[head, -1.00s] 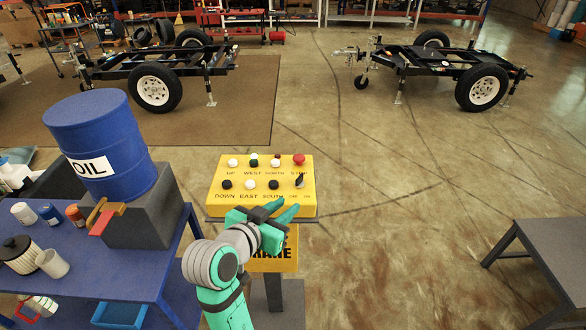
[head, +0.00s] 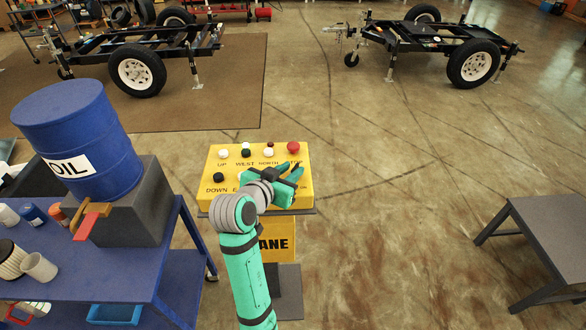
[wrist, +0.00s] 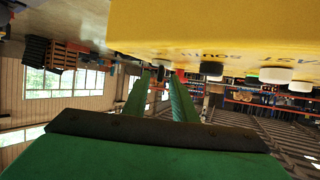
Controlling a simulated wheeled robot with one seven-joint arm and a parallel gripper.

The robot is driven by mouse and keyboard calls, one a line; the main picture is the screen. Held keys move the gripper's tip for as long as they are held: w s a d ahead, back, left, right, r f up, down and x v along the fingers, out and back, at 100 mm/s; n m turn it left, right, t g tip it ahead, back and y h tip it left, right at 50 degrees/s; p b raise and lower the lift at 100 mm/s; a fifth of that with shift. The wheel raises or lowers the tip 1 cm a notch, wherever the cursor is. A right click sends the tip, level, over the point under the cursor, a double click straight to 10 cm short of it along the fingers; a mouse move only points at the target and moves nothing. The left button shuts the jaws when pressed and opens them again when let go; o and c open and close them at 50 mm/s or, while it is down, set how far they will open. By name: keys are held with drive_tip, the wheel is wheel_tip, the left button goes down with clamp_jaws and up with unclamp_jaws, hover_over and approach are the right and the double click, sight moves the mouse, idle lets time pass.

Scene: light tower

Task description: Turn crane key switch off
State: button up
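The yellow crane control box (head: 208,180) stands on a post, with labelled buttons on its sloped top. My gripper (head: 292,181) is over its lower right part, where the key switch sits; the arm and fingers hide most of that corner, so the key's setting cannot be read. In the wrist view the box (wrist: 220,25) appears upside down along the top. My two green fingers (wrist: 160,97) are apart there, with a gap between them. A small dark piece, probably the key (wrist: 160,74), shows near the fingertips; I cannot tell whether they touch it.
The red stop button (head: 293,147) is just beyond my fingers. A blue table (head: 130,270) with a blue oil drum (head: 80,125) is on the left. A grey table (head: 550,235) is on the right. Open floor lies between the box and the trailers (head: 440,45).

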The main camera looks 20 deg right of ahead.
drive_tip(key=shift+x, duration=0.9)
drive_tip(key=shift+s, duration=0.1)
clamp_jaws()
drive_tip(key=shift+n+t, duration=0.3)
drive_tip(key=n+t+y, duration=0.1)
drive_tip(key=n+y, duration=0.1)
drive_tip(key=y, duration=0.1)
drive_tip(key=d+n+t+y, duration=0.1)
drive_tip(key=n+t+y, duration=0.1)
drive_tip(key=n, duration=0.1)
drive_tip(key=shift+s+y, duration=0.2)
drive_tip(key=shift+y, duration=0.2)
drive_tip(key=n+y, duration=0.3)
drive_tip(key=y, duration=0.1)
drive_tip(key=shift+d+n+t, duration=0.1)
drive_tip(key=shift+n+t, duration=0.2)
drive_tip(key=shift+n, duration=0.1)
drive_tip(key=shift+n+y, duration=1.2)
drive_tip(key=shift+y, duration=0.2)
